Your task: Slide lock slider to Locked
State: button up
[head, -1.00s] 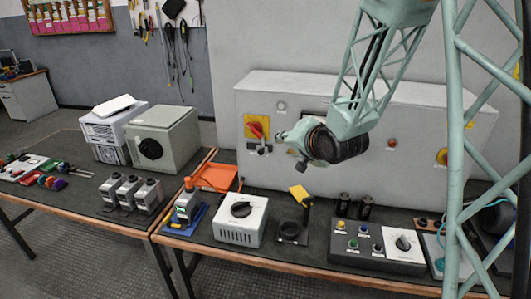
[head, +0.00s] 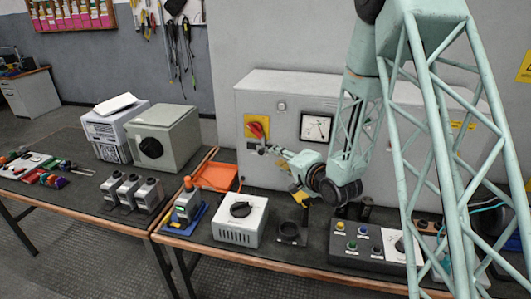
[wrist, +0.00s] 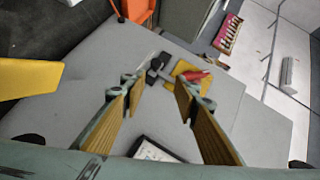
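The lock slider shows in the wrist view as small dark blocks on a grey rail (wrist: 155,68), fixed to the grey cabinet face. Beside it is a red rotary handle (wrist: 193,76) on a yellow plate (wrist: 186,68); the handle also shows in the head view (head: 257,128). My gripper (wrist: 158,84) is open and empty, with its two fingers on either side of the slider in the picture. In the head view my gripper (head: 266,149) is just below and right of the handle and partly hides the slider. I cannot tell whether it touches.
The grey cabinet (head: 283,85) carries a dial gauge (head: 316,127). Below stand a white box with a black knob (head: 240,221), an orange tray (head: 216,176) and a button panel (head: 360,245) on the bench. A yellow piece (head: 300,195) is beneath my wrist.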

aim_at(262, 153)
jog(key=shift+w+f+m+t+y, duration=0.1)
jog(key=shift+f+m+t+y, duration=0.35)
jog(key=shift+f, duration=0.9)
jog(key=shift+w+a, duration=0.1)
jog(key=shift+b+x, duration=0.55)
jog(key=shift+x, duration=6.2)
jog(key=shift+f, duration=0.15)
jog(key=shift+c, duration=0.5)
grip_shut()
